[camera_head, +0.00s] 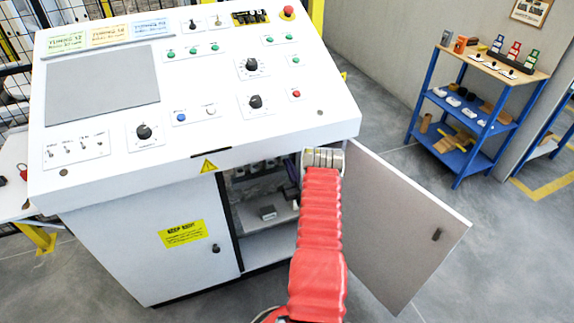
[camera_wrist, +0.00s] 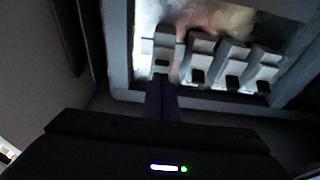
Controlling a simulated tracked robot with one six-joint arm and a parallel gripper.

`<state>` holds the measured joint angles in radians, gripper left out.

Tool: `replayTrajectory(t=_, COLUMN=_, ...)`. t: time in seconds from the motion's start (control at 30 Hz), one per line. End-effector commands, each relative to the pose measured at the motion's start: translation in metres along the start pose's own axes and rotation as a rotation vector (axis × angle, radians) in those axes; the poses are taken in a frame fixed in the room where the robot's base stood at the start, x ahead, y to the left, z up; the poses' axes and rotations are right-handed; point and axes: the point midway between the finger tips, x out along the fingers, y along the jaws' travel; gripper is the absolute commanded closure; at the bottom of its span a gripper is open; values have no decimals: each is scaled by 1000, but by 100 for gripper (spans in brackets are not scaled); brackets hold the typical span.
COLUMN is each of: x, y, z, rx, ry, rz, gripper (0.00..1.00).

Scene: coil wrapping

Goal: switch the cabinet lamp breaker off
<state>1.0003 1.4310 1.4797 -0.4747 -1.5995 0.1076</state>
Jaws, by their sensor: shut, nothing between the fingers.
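The wrist view shows a row of several pale breakers inside the dark cabinet. The leftmost breaker (camera_wrist: 160,46) is straight above my gripper's tip; the others (camera_wrist: 232,58) stand to its right, with dark toggles at their lower ends. My gripper (camera_wrist: 161,82) is shut and empty, its fingertips at the lower end of the leftmost breaker; whether they touch it I cannot tell. No label is readable, so I cannot tell which is the lamp breaker. In the head view the red-sleeved arm reaches to the open cabinet (camera_head: 190,255) and my gripper is hidden.
The open cabinet door (camera_head: 400,225) stands to the right of the arm. The sloped control panel (camera_head: 215,100) overhangs the opening. The closed left door carries a yellow label (camera_head: 183,233). A blue shelf rack (camera_head: 462,130) stands at the far right, with free floor before it.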

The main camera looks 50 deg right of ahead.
Motion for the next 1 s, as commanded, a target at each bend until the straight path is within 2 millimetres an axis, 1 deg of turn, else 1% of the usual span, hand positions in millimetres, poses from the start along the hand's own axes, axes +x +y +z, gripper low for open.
replayTrajectory(t=0.27, x=-2, y=1, z=-5, rx=0, ry=-1, rz=3, gripper=100)
replayTrajectory(t=0.7, x=-6, y=-4, z=-38, rx=0, ry=0, rz=-2, gripper=100)
replayTrajectory(t=0.8, x=-17, y=-4, z=-28, rx=1, ry=-3, rz=-2, gripper=100)
replayTrajectory(t=1.0, x=-38, y=-5, z=-14, rx=3, ry=-3, rz=-4, gripper=100)
